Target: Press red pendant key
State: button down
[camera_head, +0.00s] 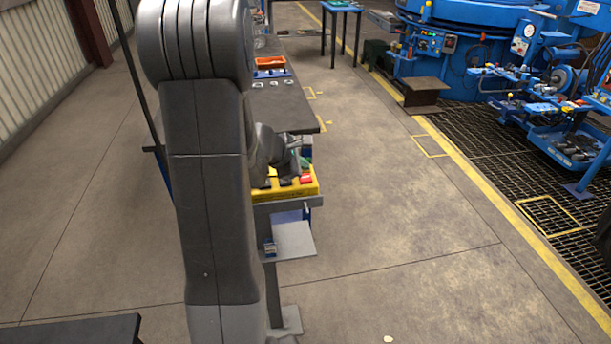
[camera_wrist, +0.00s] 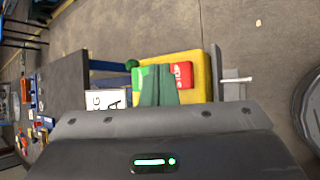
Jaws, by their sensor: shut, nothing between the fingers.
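The yellow pendant box (camera_head: 285,191) sits on a stand at the near end of a dark bench. It also shows in the wrist view (camera_wrist: 200,62), with a red key (camera_wrist: 181,73) and a green patch (camera_wrist: 137,78) on its face. The red key also shows in the head view (camera_head: 306,178). My gripper (camera_wrist: 158,72) is shut and empty, its two fingers side by side over the pendant, just left of the red key in the wrist view. Whether the tips touch the pendant cannot be told. My arm hides part of the box in the head view.
The dark bench (camera_head: 285,108) runs back from the pendant, with an orange tray (camera_head: 270,62) on it. A grey shelf (camera_head: 294,240) juts out below the pendant. A white lettered card (camera_wrist: 107,99) lies beside the box. The floor to the right is clear.

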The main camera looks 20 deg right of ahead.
aim_at(302, 179)
notch_tip(302, 179, up, 4)
jog(key=p, duration=0.2)
jog(key=shift+r+p, duration=0.15)
jog(key=shift+p, duration=0.2)
